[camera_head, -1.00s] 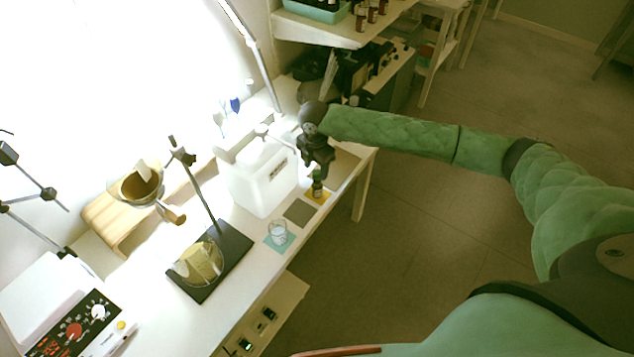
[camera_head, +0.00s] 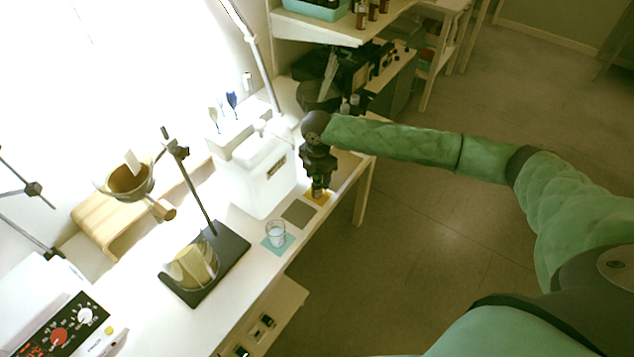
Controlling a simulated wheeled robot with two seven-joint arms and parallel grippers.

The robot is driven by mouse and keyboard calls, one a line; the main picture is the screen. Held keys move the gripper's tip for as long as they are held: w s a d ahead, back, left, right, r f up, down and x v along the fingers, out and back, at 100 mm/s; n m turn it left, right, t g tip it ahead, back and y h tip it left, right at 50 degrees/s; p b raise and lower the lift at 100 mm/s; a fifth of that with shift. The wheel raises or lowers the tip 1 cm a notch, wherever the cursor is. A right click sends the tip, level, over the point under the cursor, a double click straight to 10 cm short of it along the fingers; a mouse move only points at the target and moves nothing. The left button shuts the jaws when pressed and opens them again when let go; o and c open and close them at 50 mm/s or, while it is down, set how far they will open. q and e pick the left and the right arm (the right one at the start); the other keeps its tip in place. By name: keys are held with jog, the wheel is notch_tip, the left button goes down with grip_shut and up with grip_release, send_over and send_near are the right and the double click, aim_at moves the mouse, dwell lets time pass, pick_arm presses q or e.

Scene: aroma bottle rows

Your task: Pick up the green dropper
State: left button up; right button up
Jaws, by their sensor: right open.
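My right gripper (camera_head: 318,190) reaches in from the right on its green arm and points down over the yellow mat (camera_head: 324,199) near the table's right end. It is open. A small dark bottle or dropper (camera_head: 319,193) stands on the yellow mat between or just under the fingers; the gripper hides most of it. I cannot tell its colour or whether the fingers touch it. My left gripper is not in view.
A white canister (camera_head: 262,178) stands close left of my right gripper. A grey mat (camera_head: 298,213) and a glass beaker (camera_head: 275,234) on a teal mat lie nearer. A stand with a black base (camera_head: 230,252) is further left.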

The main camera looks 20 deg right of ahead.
jog(key=c, duration=0.7)
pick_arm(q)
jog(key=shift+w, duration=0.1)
pick_arm(e)
jog(key=shift+r, duration=0.2)
jog(key=shift+r+b, duration=0.3)
jog(key=shift+r, duration=0.05)
notch_tip(320, 180, up, 8)
jog(key=shift+b, duration=1.2)
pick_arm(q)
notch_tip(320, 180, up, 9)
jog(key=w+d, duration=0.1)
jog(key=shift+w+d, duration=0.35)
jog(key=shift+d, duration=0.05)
pick_arm(e)
jog(key=shift+r, duration=0.5)
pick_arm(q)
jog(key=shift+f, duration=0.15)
